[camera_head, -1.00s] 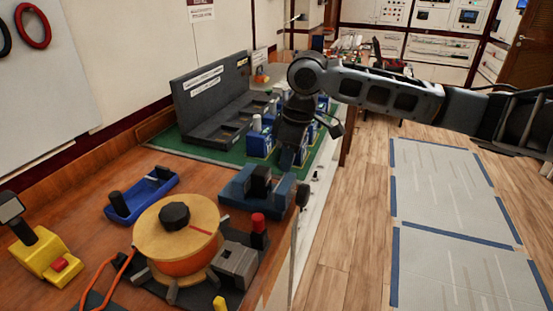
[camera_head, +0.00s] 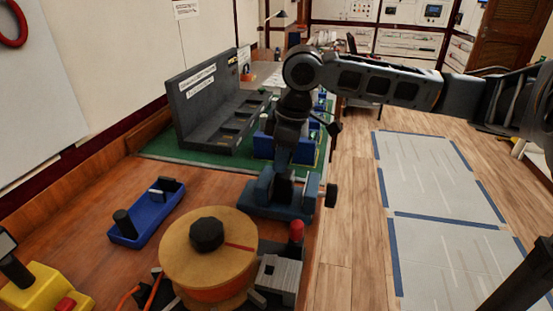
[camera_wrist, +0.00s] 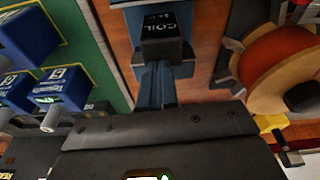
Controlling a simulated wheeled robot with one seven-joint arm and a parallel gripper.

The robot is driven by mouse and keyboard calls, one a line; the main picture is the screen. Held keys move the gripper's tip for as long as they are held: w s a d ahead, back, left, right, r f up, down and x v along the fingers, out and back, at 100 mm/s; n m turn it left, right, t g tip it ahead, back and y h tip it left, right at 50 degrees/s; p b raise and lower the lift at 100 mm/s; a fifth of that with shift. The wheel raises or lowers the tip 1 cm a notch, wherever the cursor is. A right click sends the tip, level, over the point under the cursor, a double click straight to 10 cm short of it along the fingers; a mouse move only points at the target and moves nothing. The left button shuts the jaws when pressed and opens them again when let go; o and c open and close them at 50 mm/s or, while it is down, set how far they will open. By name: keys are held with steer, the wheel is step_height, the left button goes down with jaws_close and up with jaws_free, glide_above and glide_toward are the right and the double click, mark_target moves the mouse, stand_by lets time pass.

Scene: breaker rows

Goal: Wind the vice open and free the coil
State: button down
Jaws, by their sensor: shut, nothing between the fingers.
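The blue vice (camera_head: 268,209) stands on the wooden bench with its dark round handle (camera_head: 331,195) out on the right side. The black coil (camera_wrist: 165,49), lettered COIL on top, sits between the vice jaws in the wrist view. My gripper (camera_wrist: 156,68) is shut and empty, its blue-grey fingers pointing at the coil's near edge. In the head view my gripper is above the vice and partly hides the coil. I cannot tell whether the fingertips touch it. The handle is not clear in the wrist view.
A wooden spool (camera_head: 208,250) with a black knob stands in front of the vice, beside a grey block (camera_head: 277,280) and a red-topped post (camera_head: 296,232). A blue tray (camera_head: 147,215) lies left. Blue breakers and a grey rack (camera_head: 205,110) stand behind on green mat.

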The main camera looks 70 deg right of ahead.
steer(key=shift+s+a+f, duration=0.15)
steer(key=shift+s+f, duration=0.05)
steer(key=shift+f, duration=0.3)
steer(key=shift+s+d, duration=0.2)
steer(key=shift+s, duration=0.55)
steer(key=shift+w+d+r+p, duration=0.1)
steer(key=shift+r+p, duration=0.45)
steer(key=shift+r, duration=0.1)
